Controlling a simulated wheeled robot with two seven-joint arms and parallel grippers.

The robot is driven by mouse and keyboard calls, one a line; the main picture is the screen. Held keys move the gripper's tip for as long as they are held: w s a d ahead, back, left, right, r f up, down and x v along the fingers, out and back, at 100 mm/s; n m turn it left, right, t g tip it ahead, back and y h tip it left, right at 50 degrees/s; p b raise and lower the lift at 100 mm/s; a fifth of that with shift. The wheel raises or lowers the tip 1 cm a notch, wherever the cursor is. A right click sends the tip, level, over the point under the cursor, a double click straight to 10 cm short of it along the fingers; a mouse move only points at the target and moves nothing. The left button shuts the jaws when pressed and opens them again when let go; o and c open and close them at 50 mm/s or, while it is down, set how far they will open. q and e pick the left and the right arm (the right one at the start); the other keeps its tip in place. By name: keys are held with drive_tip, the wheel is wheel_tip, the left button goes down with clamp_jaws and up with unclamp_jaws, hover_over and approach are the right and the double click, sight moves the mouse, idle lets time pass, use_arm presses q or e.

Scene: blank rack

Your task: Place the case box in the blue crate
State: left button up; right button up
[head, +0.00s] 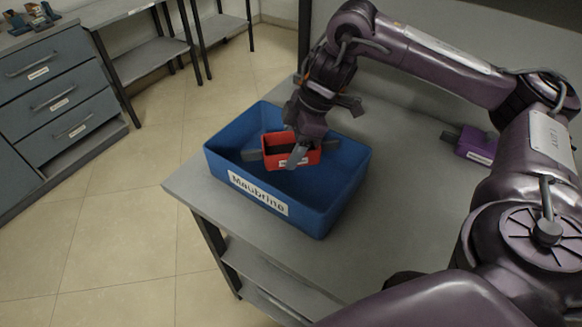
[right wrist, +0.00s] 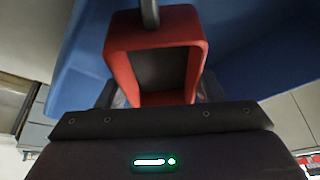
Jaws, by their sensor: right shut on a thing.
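A small red box (head: 311,158) with a white label and grey tabs on its sides is held by my right gripper (head: 297,157); I take it to be the case box. It is over the open blue crate (head: 340,203), within its rim in the head view. Whether it touches the crate floor cannot be told. The crate's front label reads "Maubrine". My left gripper is out of view.
The crate stands on a grey table (head: 400,165) near its left corner. A purple box (head: 476,146) with a label lies farther right on the table. A drawer cabinet (head: 50,90) and shelves (head: 150,60) stand at the far left, across a tiled floor.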

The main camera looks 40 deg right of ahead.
drive_tip(key=shift+f, duration=2.25)
drive_tip(key=shift+f, duration=0.1)
drive_tip(key=o, duration=1)
drive_tip(key=v, duration=0.5)
drive_tip(key=shift+r, duration=0.3)
drive_tip(key=p+v, duration=0.3)
drive_tip(key=v, duration=0.2)
drive_tip(key=shift+r, duration=0.25)
drive_tip(key=shift+s+d+r+p, duration=0.25)
drive_tip(key=shift+d+r+p, duration=0.1)
drive_tip(key=shift+r+p, duration=0.2)
